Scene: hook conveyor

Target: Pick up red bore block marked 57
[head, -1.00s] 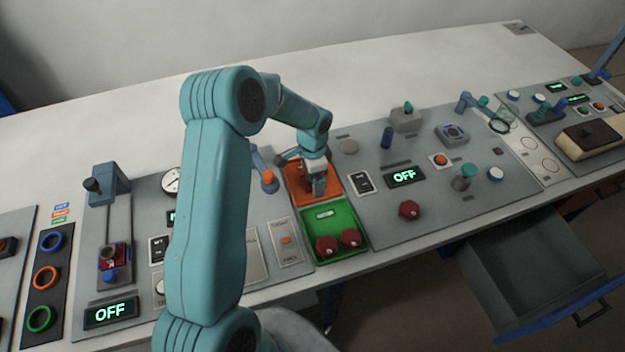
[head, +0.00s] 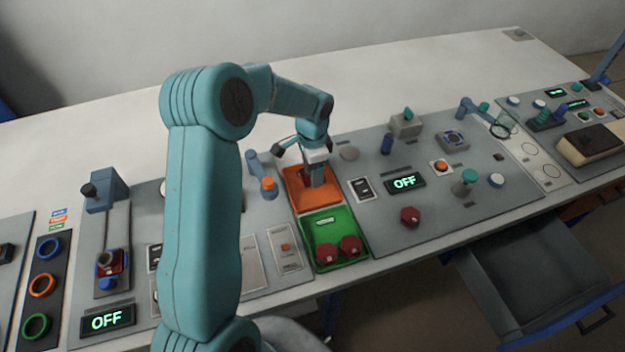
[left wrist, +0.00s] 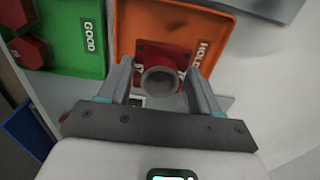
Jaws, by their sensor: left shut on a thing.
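A red bore block (left wrist: 165,60) with a grey round bore sits at the orange tray labelled HOLD (left wrist: 138,18) in the left wrist view. My left gripper (left wrist: 160,78) is shut on it, with one finger on each side. In the head view my left gripper (head: 315,180) points down into the orange tray (head: 303,203), and the arm and fingers hide the block. Another red block with a grey bore (head: 112,262) sits in a slide fixture at the left. My right gripper is not in view.
The green tray labelled GOOD (head: 318,262) adjoins the orange one and holds red pieces (head: 351,246). A red knob (head: 410,216) and an OFF display (head: 405,182) lie to the right. The white table behind is clear.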

